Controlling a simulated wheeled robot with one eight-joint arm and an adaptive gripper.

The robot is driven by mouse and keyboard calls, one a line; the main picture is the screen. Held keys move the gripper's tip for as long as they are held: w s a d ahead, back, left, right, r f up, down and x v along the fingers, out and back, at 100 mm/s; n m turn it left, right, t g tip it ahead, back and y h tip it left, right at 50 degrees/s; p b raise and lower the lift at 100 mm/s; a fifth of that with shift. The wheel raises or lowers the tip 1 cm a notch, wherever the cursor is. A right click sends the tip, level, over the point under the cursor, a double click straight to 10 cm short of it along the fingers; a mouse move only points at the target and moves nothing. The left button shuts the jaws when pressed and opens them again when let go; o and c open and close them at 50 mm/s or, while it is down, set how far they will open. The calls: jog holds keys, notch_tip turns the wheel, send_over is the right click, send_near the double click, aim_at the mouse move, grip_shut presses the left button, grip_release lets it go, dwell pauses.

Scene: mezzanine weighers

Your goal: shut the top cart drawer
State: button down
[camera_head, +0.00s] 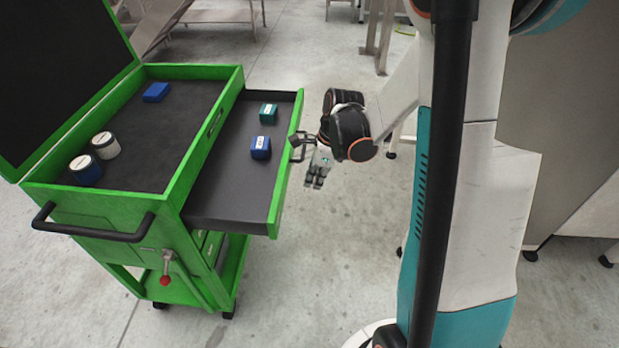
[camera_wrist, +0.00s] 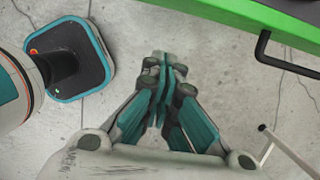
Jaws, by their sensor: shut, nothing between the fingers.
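The green tool cart (camera_head: 130,120) stands at the left. Its top drawer (camera_head: 235,205) is pulled out to the right and holds a teal box (camera_head: 268,112) and a blue box (camera_head: 260,147). A dark drawer handle (camera_head: 298,147) sticks out from the drawer front; a black handle (camera_wrist: 262,50) on a green edge (camera_wrist: 265,18) shows at the upper right of the wrist view. My gripper (camera_head: 315,181) is shut and empty, pointing down just right of the drawer front, below the handle in the picture. Its closed fingers (camera_wrist: 165,70) show over bare floor in the wrist view. I see no contact with the drawer.
The cart top carries a blue box (camera_head: 156,92) and two round containers (camera_head: 106,145). A push bar (camera_head: 95,234) and a red-knobbed lever (camera_head: 166,278) are on the near end. The floor (camera_head: 300,285) in front of the drawer is clear. Metal tables stand behind.

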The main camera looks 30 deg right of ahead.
jog(key=w+a+f+b, duration=0.3)
jog(key=a+f, duration=0.1)
jog(key=f, duration=0.2)
jog(key=shift+a+f, duration=0.3)
jog(key=shift+a, duration=0.05)
jog(key=shift+w, duration=0.15)
send_near(207, 197)
jog(key=x, duration=0.5)
jog(key=shift+a+r, duration=0.1)
dwell(0.4)
